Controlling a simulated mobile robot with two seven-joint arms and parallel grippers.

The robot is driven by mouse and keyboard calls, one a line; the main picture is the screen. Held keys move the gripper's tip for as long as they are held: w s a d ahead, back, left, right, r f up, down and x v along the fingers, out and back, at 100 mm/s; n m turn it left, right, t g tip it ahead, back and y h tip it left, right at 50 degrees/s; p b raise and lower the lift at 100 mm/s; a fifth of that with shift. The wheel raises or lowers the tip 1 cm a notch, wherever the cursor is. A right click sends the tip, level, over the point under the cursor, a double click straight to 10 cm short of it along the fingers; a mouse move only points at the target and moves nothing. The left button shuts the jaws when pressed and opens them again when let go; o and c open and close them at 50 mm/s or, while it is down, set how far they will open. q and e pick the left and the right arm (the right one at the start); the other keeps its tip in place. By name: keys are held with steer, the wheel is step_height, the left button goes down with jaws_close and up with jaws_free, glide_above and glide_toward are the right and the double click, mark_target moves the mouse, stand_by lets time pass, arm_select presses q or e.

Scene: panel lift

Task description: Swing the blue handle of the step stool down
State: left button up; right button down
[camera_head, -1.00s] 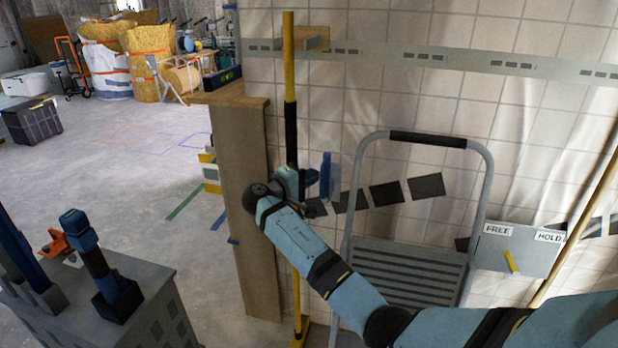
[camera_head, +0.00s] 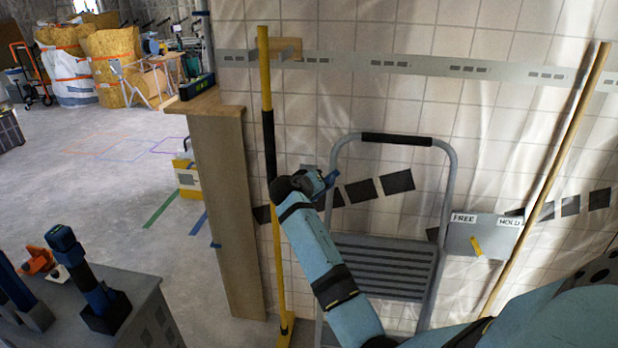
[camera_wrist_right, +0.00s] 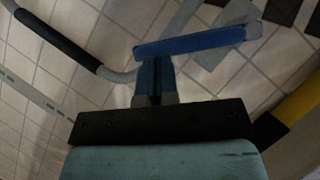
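The grey step stool (camera_head: 385,268) with a black top grip stands against the tiled wall in the head view. A blue piece (camera_head: 331,180) shows at its left leg beside my right gripper (camera_head: 322,184); the gripper hides part of this area. In the right wrist view the blue handle (camera_wrist_right: 195,42) lies nearly level across the picture, its right end slightly higher. My right gripper (camera_wrist_right: 155,78) has its two fingers close together, with the tips at the handle's lower edge near its left end. Whether the handle is between them is unclear. My left gripper is not in view.
A grey box (camera_head: 484,238) labelled FREE and HOLD, with a yellow pointer, is right of the stool. A yellow-and-black pole (camera_head: 266,100) and wooden post (camera_head: 228,200) stand left. A wooden pole (camera_head: 560,165) leans right. A grey cart (camera_head: 150,310) holds tools.

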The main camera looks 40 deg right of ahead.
arm_select(q)
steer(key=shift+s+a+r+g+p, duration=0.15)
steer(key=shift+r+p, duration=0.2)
steer(key=shift+p, duration=0.6)
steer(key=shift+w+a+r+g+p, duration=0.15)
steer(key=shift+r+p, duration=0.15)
steer(key=shift+p, duration=0.6)
arm_select(e)
steer(key=s+d+f+m+t+y, duration=0.3)
steer(key=s+f+m+t+y, duration=0.1)
steer(key=f, duration=0.3)
steer(key=shift+d+m, duration=0.35)
steer(key=shift+m, duration=0.25)
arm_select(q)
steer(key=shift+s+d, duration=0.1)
arm_select(e)
steer(key=shift+f, duration=0.1)
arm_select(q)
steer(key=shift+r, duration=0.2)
arm_select(e)
steer(key=shift+a, duration=0.1)
